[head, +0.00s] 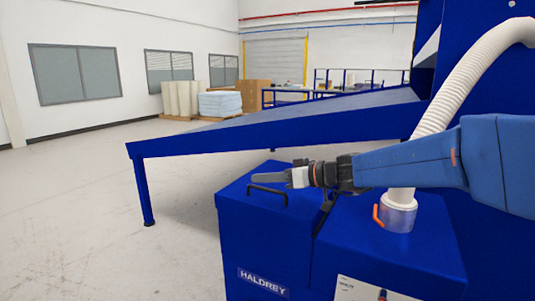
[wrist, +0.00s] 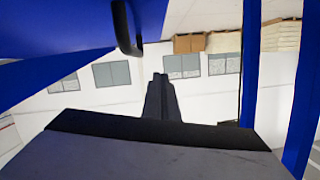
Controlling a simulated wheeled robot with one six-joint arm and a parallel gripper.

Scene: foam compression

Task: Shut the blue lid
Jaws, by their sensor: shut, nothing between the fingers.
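The blue lid (head: 236,193) is the top of the blue box marked HALDREY (head: 262,245). It looks flat on the box, and I see no clear gap along its front edge. Its black bar handle (head: 268,194) stands on top. In the wrist view the handle (wrist: 127,28) hangs at the top, beside the blue surface. My gripper (head: 256,177) is shut and empty, pointing left above the lid, just behind the handle in the head view. Its dark fingers also show in the wrist view (wrist: 160,82). I cannot tell whether they touch the lid.
A blue unit with a clear collar, white hose (head: 468,72) and orange lever (head: 377,215) adjoins the box at right. A blue sloping table (head: 270,128) stands behind. The floor at left (head: 75,220) is clear. Foam stacks (head: 220,103) are far back.

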